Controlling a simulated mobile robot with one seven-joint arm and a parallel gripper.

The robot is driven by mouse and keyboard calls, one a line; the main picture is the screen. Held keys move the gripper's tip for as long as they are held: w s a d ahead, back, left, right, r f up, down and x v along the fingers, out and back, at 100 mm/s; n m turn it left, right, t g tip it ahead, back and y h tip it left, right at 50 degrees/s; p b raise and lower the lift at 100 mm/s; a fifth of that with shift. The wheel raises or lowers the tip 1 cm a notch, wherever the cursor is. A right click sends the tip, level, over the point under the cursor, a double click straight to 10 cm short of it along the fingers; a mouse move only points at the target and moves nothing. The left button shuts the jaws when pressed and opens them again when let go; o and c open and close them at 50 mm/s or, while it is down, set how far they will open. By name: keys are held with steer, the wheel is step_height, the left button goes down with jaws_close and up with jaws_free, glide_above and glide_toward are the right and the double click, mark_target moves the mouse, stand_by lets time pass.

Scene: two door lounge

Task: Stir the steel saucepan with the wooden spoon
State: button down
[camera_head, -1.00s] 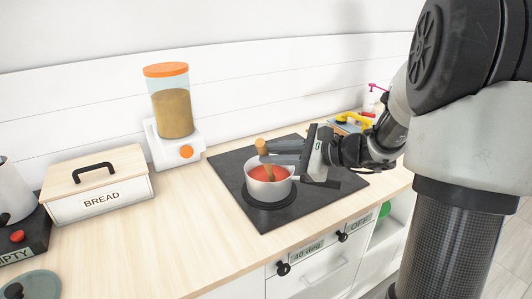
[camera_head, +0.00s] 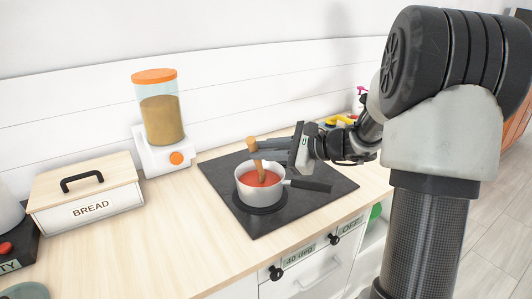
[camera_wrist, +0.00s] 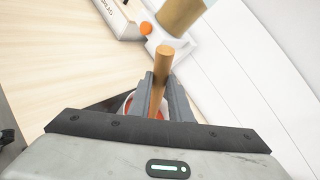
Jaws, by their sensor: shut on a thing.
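The steel saucepan (camera_head: 246,193) stands on the black cooktop with red liquid inside. Its dark handle points to the right. The wooden spoon (camera_head: 255,160) stands nearly upright in the pan, with its lower end in the red liquid. My gripper (camera_head: 262,148) comes from the right and is shut on the spoon's upper part, above the pan's rim. In the wrist view the spoon (camera_wrist: 161,75) sits between the two grey fingers, and only a little of the pan and red liquid shows below them. The spoon's bowl is hidden in the liquid.
A dispenser with an orange lid (camera_head: 160,110) stands behind and left of the cooktop (camera_head: 222,172). A bread box (camera_head: 88,195) is at the left. Knobs (camera_head: 275,273) are on the counter's front. Bare counter (camera_head: 165,235) lies between box and cooktop.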

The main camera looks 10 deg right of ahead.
steer(key=shift+w+a+b, duration=0.2)
steer(key=shift+a+b, duration=0.1)
steer(key=shift+a, duration=0.9)
steer(key=shift+s+d, duration=0.9)
steer(key=shift+s, duration=1.4)
steer(key=shift+w+a+b, duration=0.2)
steer(key=shift+w+a, duration=0.1)
steer(key=shift+w, duration=0.45)
steer(key=shift+w+a+b, duration=0.15)
steer(key=shift+w+a, duration=0.1)
steer(key=shift+w, duration=0.55)
steer(key=shift+w+a+b, duration=0.2)
steer(key=shift+w+a, duration=0.1)
steer(key=shift+w, duration=0.45)
steer(key=shift+s+d+b, duration=0.25)
steer(key=shift+s, duration=0.35)
steer(key=shift+s+d+b, duration=0.2)
steer(key=shift+s+d, duration=0.05)
steer(key=shift+s, duration=0.3)
